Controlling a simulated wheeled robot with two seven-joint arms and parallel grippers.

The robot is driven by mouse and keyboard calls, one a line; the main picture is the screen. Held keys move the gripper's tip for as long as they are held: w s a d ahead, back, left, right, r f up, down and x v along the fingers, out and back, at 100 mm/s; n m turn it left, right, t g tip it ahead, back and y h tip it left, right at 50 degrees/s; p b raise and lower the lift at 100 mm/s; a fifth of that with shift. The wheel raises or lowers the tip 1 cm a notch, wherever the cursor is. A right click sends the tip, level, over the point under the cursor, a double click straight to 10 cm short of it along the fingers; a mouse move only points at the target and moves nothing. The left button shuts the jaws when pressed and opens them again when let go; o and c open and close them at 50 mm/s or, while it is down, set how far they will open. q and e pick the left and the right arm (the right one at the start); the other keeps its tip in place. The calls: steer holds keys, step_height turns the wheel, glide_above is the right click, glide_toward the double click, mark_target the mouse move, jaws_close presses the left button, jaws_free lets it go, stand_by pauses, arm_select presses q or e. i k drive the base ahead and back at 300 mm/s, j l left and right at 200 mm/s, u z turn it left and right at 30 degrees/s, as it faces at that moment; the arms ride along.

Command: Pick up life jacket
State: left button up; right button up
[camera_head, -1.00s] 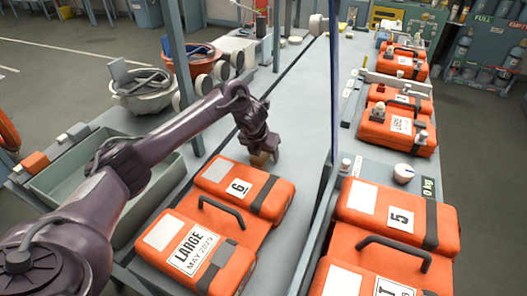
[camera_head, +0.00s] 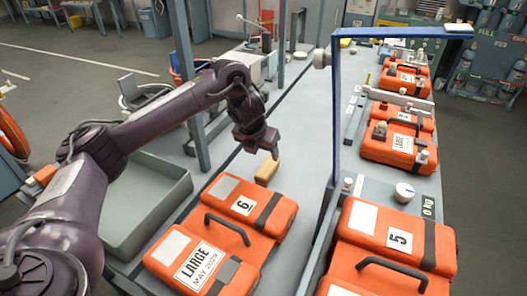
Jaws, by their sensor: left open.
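An orange life jacket pack (camera_head: 270,207) marked 6 and LARGE MAY 2029 lies flat on the grey bench at lower centre, with a dark carry handle (camera_head: 227,229) across its middle. A second orange pack (camera_head: 363,221) marked 5 lies to its right, cut off by the bottom edge. My left gripper (camera_head: 262,149) is open and empty, pointing down above the bench beyond the number 6 pack. My right gripper is out of view.
A blue-grey post frame (camera_head: 336,120) stands between the two bench rows. A green-grey tray (camera_head: 150,205) sits left of the number 6 pack, below my arm. More orange packs (camera_head: 395,148) lie at the far right, near a white dial (camera_head: 404,191).

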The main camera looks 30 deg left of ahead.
mark_target(226, 233)
steer(key=k, duration=2)
